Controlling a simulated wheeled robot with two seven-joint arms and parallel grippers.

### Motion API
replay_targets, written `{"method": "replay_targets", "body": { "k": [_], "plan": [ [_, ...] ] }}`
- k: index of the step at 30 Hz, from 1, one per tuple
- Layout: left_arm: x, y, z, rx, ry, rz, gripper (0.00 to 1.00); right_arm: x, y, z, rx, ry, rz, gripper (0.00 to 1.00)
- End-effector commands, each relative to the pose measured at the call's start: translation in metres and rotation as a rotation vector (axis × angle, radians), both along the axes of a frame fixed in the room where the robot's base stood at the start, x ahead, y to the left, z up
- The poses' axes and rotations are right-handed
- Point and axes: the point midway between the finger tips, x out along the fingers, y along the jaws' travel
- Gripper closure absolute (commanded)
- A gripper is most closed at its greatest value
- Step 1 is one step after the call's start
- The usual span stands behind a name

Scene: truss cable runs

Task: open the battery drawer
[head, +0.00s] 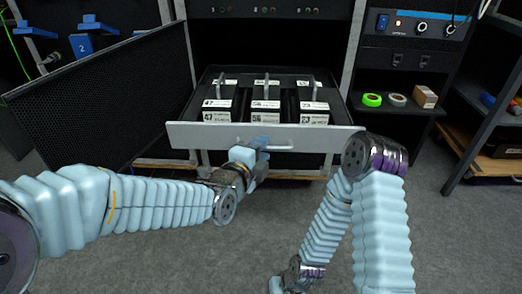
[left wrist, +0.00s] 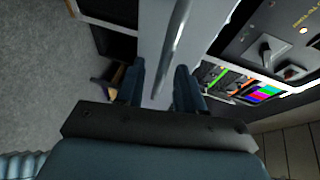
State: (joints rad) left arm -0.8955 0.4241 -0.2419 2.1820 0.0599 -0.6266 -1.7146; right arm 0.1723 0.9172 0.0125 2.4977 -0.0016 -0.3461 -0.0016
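The battery drawer stands pulled out from the black cabinet, its pale grey front panel (head: 330,139) facing me. Black batteries (head: 265,104) with white number labels stand inside it. My left gripper (head: 262,146) is at the bar handle (head: 282,148) on the drawer front. In the left wrist view, the fingers (left wrist: 159,88) are apart, with the handle (left wrist: 176,40) running between them and gaps visible on both sides. My right gripper (head: 275,285) hangs low at the bottom edge of the head view, mostly cut off, away from the drawer.
A black perforated door (head: 105,95) stands swung open on the left. On the right, a shelf (head: 385,107) holds green tape (head: 372,99), white tape (head: 397,99) and a small box (head: 425,96). A shelving frame stands far right. The grey floor before the drawer is clear apart from my arms.

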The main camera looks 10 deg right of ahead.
Motion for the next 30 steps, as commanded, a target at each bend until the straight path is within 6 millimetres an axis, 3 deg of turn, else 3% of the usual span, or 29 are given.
{"method": "replay_targets", "body": {
  "k": [8, 20, 24, 30],
  "plan": [
    [-0.01, 0.008, 0.004, -0.001, -0.002, -0.001, 0.63, 0.0, 0.0, 0.002, 0.0, 0.0, 0.0, 0.77],
    [-0.084, 0.067, 0.023, -0.003, 0.0, -0.001, 0.63, -0.001, 0.0, 0.018, 0.001, 0.003, 0.002, 0.77],
    [-0.097, 0.079, 0.021, -0.004, -0.002, 0.002, 0.63, -0.001, 0.0, 0.003, 0.0, 0.002, 0.001, 0.77],
    [-0.105, 0.085, 0.024, -0.001, -0.001, 0.0, 0.63, 0.0, 0.0, -0.001, 0.0, 0.0, 0.0, 0.77]
  ]
}}
